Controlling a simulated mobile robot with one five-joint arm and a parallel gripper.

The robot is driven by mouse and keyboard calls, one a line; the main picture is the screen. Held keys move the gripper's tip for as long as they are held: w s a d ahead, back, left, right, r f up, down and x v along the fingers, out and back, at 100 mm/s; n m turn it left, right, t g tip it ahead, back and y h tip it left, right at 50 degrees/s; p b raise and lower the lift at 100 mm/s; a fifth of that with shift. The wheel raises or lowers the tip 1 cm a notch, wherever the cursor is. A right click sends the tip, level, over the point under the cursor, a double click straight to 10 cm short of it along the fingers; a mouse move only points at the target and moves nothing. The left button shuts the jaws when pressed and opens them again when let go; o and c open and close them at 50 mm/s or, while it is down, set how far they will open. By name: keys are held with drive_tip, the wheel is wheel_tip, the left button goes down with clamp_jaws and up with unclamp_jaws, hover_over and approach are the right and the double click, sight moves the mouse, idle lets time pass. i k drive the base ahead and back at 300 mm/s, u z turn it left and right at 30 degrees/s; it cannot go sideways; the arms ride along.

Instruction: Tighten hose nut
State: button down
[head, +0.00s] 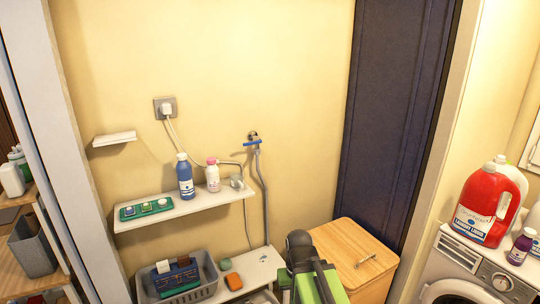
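A wall tap with a blue lever handle (251,143) sits on the yellow wall above the shelf's right end. A grey hose (263,195) hangs from it, passes the shelf and runs down towards the lower bench. The hose nut would be at the joint just under the tap; it is too small here to tell its shape or how tight it is. A dark and green part that looks like my arm (303,262) rises at the bottom, well below the tap and apart from it. I cannot make out my gripper's fingers.
A wall shelf (215,200) holds a blue bottle (185,176), a pink-capped bottle (212,175) and a green tray (130,213). A grey basket (203,272) sits on the lower bench. A wooden cabinet (345,245) and washing machine (468,280) stand right. The wall around the tap is clear.

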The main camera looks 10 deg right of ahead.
sight(258, 152)
drive_tip(key=u, duration=0.2)
drive_tip(key=i, duration=0.9)
drive_tip(key=u, duration=2)
drive_tip(key=k, duration=0.4)
drive_tip(key=u, duration=0.25)
